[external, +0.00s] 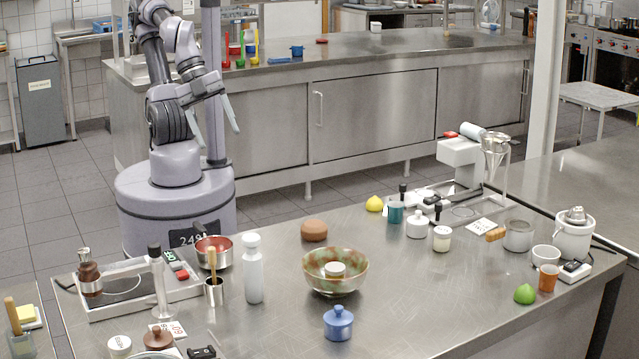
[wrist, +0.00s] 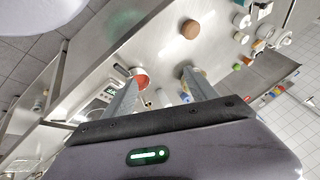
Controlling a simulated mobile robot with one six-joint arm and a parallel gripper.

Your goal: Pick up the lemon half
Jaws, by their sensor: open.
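The lemon half (external: 375,204) is a small yellow dome on the far edge of the steel counter, beside a teal mug (external: 396,212). I cannot make it out surely in the wrist view. My gripper (external: 219,139) is open and empty, its fingers pointing down in front of my column, well to the left of the lemon half and apart from it. In the wrist view my gripper (wrist: 160,78) shows two spread fingers with nothing gripped between them.
A brown bun-like object (external: 314,230) sits left of the lemon half and also shows in the wrist view (wrist: 190,29). A white pot (external: 417,227) and a scale (external: 463,208) stand right. A patterned bowl (external: 336,274), white bottle (external: 253,268) and green lime-like half (external: 524,293) share the counter.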

